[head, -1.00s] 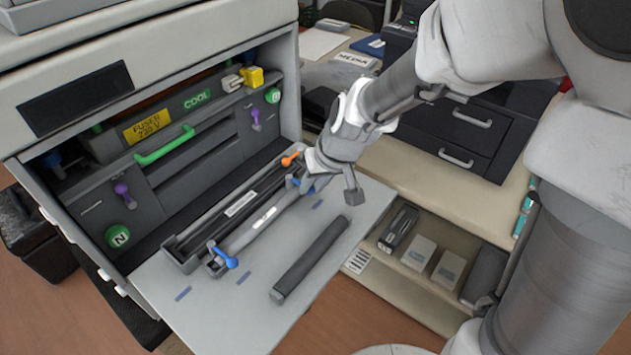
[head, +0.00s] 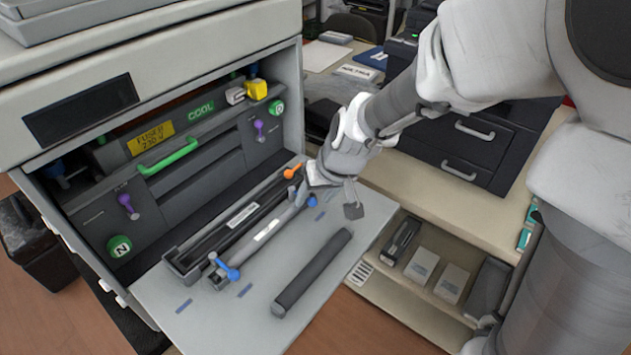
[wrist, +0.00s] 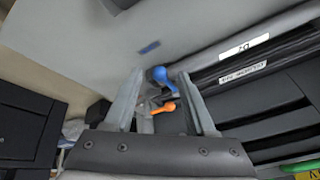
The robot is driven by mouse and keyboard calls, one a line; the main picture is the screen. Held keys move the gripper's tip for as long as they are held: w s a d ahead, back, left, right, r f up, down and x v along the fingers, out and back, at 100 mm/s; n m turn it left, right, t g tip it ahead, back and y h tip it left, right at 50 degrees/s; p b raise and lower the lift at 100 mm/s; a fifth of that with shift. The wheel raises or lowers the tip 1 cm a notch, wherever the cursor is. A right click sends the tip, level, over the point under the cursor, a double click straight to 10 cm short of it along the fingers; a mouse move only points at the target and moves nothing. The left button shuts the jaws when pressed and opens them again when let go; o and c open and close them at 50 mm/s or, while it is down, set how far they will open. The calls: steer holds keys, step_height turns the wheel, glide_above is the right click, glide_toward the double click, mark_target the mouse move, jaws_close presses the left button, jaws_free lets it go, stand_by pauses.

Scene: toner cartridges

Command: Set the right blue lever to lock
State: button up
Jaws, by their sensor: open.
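The right blue lever (head: 312,201) sits at the far right end of the grey toner cartridge (head: 265,232) on the printer's lowered door. In the wrist view the lever (wrist: 162,76) shows between the fingertips, with its round knob toward the top. My gripper (head: 332,198) is open over that end of the cartridge, one finger on each side of the lever. I cannot tell whether a finger touches it. The gripper partly covers the right lever's base in the head view.
An orange lever (head: 292,171) stands just behind the right blue lever. A loose dark cylinder (head: 312,270) lies on the door (head: 215,318). The open printer bay with a green handle (head: 168,157) is at left. A black drawer unit (head: 470,150) stands at right.

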steer(key=p+v, duration=1.1)
steer(key=v, duration=0.6)
steer(key=shift+r, duration=0.2)
steer(key=shift+s+d+f, duration=0.1)
